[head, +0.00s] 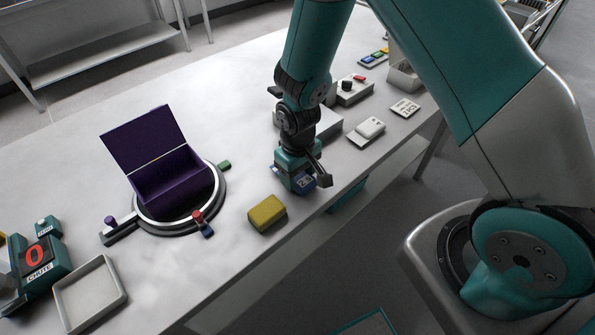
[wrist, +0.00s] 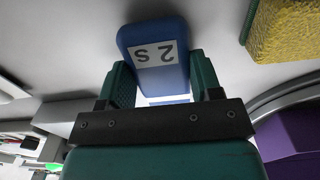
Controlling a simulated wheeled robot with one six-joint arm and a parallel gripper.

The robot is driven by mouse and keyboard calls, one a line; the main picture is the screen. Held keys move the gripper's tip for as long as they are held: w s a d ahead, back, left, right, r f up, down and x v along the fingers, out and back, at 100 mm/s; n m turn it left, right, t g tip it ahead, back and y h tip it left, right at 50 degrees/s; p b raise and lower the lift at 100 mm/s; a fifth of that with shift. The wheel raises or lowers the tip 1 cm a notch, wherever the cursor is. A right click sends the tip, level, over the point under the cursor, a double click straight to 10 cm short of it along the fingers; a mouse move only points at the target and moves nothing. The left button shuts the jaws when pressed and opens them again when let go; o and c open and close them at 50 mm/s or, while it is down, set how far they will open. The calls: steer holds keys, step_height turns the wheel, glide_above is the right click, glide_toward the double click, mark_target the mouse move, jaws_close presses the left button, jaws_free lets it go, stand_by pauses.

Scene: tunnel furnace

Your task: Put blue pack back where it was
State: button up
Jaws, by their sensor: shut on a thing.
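The blue pack (head: 305,183) is in my gripper (head: 299,179), at the front part of the table. In the wrist view the blue pack (wrist: 138,38) carries a white label that reads "2 S" upside down. My gripper (wrist: 157,75) is shut on it, with one green finger on each side.
A yellow block (head: 267,214) lies left of my gripper. An open purple box (head: 172,182) stands on a round ring fixture (head: 218,205) further left. An empty tray (head: 119,277) and a chute unit (head: 38,262) are at lower left. A white device (head: 367,130) is on the right.

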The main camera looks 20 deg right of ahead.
mark_target(297, 179)
steer(key=shift+f, duration=0.25)
steer(key=o, duration=1)
steer(key=shift+o, duration=0.2)
steer(key=shift+w+r, duration=0.1)
steer(key=shift+r, duration=0.45)
step_height(297, 179, up, 13)
steer(key=s+b, duration=0.1)
steer(key=b, duration=0.1)
steer(key=s+a+r+n+y, duration=0.1)
steer(key=s+a+r+y, duration=0.1)
steer(key=s+r, duration=0.5)
steer(key=s+a+r+n+y, duration=0.2)
steer(key=s+r, duration=0.5)
steer(key=s, duration=0.4)
steer(key=shift+a, duration=0.3)
steer(key=shift+r, duration=0.1)
